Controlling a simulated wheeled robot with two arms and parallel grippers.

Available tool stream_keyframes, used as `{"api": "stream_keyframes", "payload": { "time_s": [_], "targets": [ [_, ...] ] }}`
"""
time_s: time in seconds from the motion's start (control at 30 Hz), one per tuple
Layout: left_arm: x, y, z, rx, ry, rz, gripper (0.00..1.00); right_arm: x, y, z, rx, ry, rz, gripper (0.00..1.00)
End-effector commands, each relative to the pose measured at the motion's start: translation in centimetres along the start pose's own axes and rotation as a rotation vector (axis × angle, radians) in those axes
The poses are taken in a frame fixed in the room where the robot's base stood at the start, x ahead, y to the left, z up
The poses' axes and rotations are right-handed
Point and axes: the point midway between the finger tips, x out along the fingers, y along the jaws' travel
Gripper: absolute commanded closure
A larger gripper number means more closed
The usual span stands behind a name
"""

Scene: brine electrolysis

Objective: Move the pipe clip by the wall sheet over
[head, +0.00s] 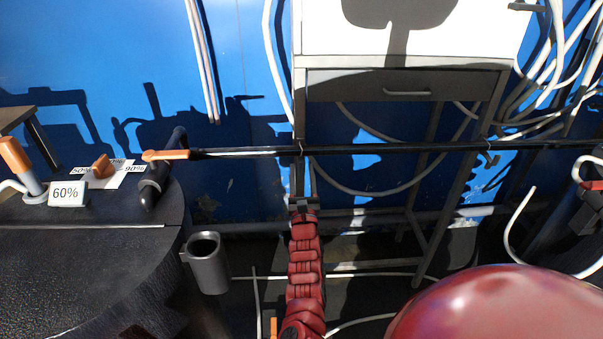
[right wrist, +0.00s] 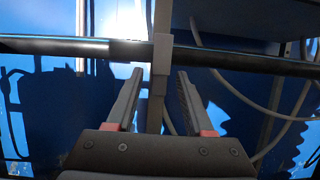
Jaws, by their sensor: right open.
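A small grey pipe clip (right wrist: 162,50) sits on the dark horizontal pipe (right wrist: 110,47) in the right wrist view, with a tab hanging below the pipe. In the head view the pipe (head: 400,149) runs along the blue wall, and the clip shows only as a small piece above my right gripper (head: 301,172). In the right wrist view my right gripper (right wrist: 160,74) is open, its fingers reaching up to either side of the clip's tab. I see no clear contact. I cannot make out a wall sheet for certain.
A white-topped table with a drawer (head: 405,86) stands behind the pipe. A dark round table (head: 90,270) with a "60%" block (head: 68,193) is at left, beside a grey cup (head: 207,265). White hoses (head: 560,60) hang at right. A red rounded surface fills the lower right.

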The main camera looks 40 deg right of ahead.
Motion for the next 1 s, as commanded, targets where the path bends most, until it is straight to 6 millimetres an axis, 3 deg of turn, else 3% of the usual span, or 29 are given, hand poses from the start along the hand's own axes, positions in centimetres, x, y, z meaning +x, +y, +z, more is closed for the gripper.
{"api": "stream_keyframes", "payload": {
  "time_s": [0.37, 0.4, 0.7, 1.0],
  "targets": [
    [-0.17, 0.01, 0.03, 0.0, 0.0, 0.0, 0.5, 0.84, 0.05, -0.07, -0.001, 0.003, 0.002, 0.47],
    [-0.17, 0.01, 0.03, 0.0, 0.0, 0.0, 0.5, 0.84, 0.05, -0.06, -0.001, 0.003, 0.002, 0.49],
    [-0.17, 0.01, 0.03, 0.0, 0.0, 0.0, 0.5, 0.82, 0.05, -0.06, -0.001, 0.003, 0.002, 1.0],
    [0.1, -0.01, -0.02, 0.0, 0.0, 0.0, 0.5, 0.85, 0.04, 0.05, -0.001, 0.007, 0.001, 1.0]
  ]
}}
